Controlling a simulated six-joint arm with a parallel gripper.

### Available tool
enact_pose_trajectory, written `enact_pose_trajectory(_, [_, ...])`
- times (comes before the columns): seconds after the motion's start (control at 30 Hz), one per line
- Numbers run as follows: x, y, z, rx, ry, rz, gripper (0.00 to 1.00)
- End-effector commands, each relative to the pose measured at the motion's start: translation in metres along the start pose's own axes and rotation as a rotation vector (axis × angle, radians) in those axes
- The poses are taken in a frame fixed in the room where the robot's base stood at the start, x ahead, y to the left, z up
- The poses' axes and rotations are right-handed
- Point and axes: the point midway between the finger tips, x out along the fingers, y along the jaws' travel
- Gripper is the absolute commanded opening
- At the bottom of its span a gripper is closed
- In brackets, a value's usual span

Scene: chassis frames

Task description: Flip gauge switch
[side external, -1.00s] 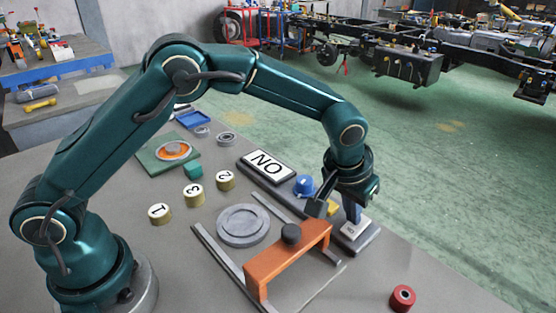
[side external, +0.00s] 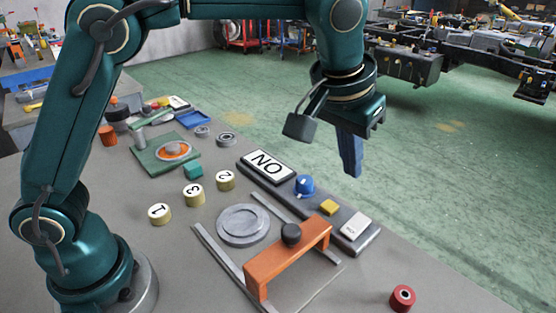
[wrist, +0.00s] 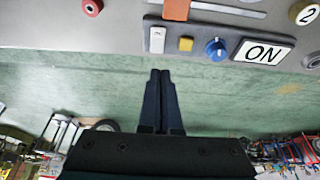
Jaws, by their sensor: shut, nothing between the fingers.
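A dark gauge panel strip lies along the far edge of the table. It carries a display reading "ON" (side external: 267,163), a blue knob (side external: 304,185), a yellow button (side external: 329,207) and a white rocker switch (side external: 355,227). In the wrist view the display (wrist: 262,52) reads "ON" upright and the white switch (wrist: 157,39) is at the strip's left end. My gripper (side external: 352,174) is raised above and beyond the panel, clear of the switch. Its blue fingers (wrist: 160,74) are together with nothing between them. The switch's exact tilt is hard to tell.
An orange bridge (side external: 290,260) with a dark knob spans two rails in front of the panel. A grey round plate (side external: 243,226), several numbered yellow cylinders (side external: 194,194) and a red roller (side external: 402,298) stand on the table. The air around my gripper is free.

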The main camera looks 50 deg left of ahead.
Motion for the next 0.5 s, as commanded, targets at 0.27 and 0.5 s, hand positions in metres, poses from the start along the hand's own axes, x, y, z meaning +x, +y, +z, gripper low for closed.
enact_pose_trajectory(0.27, [0.001, 0.000, -0.001, 0.000, 0.000, 0.000, 0.00])
enact_pose_trajectory(0.5, [0.002, 0.003, -0.013, 0.000, 0.002, 0.000, 0.00])
